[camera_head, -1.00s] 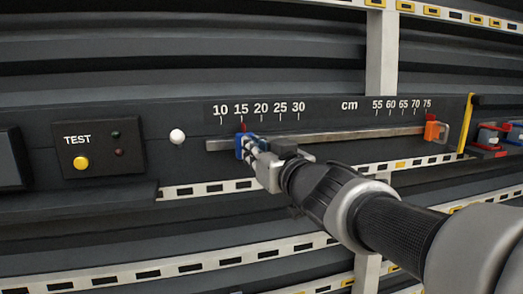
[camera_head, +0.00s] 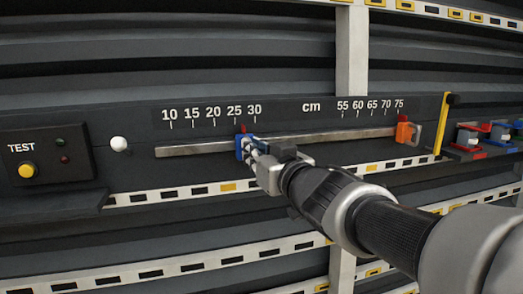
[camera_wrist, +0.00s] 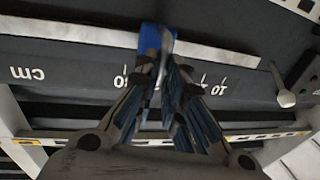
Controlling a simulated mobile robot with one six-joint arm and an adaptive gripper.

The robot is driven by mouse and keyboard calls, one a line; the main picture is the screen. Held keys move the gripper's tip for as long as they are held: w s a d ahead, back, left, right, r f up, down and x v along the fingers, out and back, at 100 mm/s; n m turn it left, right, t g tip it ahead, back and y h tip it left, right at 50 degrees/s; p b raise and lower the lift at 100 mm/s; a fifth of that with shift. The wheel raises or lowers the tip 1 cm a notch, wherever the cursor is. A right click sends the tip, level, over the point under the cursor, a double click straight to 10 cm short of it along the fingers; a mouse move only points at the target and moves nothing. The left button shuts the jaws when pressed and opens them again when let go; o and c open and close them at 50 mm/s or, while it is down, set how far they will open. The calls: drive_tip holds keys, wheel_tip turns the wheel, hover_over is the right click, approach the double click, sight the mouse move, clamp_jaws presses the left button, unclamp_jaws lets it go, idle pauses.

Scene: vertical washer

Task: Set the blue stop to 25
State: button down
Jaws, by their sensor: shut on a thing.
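The blue stop (camera_head: 240,148) sits on the metal rail (camera_head: 195,149) under the cm scale (camera_head: 213,112). Its red pointer (camera_head: 244,129) shows between the 25 and 30 marks, a little right of 25. My gripper (camera_head: 252,148) is shut on the blue stop. In the wrist view the blue stop (camera_wrist: 150,38) is between my fingertips (camera_wrist: 162,62), which hide part of it. The scale is upside down there and the fingers cover some numbers.
An orange stop (camera_head: 403,132) with a red pointer stands near 75 at the rail's right. A white knob (camera_head: 119,144) and a TEST panel (camera_head: 45,158) are left of the rail. A yellow upright plate (camera_head: 441,125) and red and blue parts (camera_head: 468,140) are further right.

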drive_tip(key=shift+s+a, duration=0.25)
drive_tip(key=shift+a, duration=0.65)
drive_tip(key=c, duration=2.1)
unclamp_jaws()
drive_tip(key=shift+a, duration=0.15)
drive_tip(key=o, duration=0.4)
drive_tip(key=shift+d, duration=0.4)
drive_tip(key=shift+a, duration=0.2)
drive_tip(key=shift+d, duration=0.1)
drive_tip(key=v, duration=1.2)
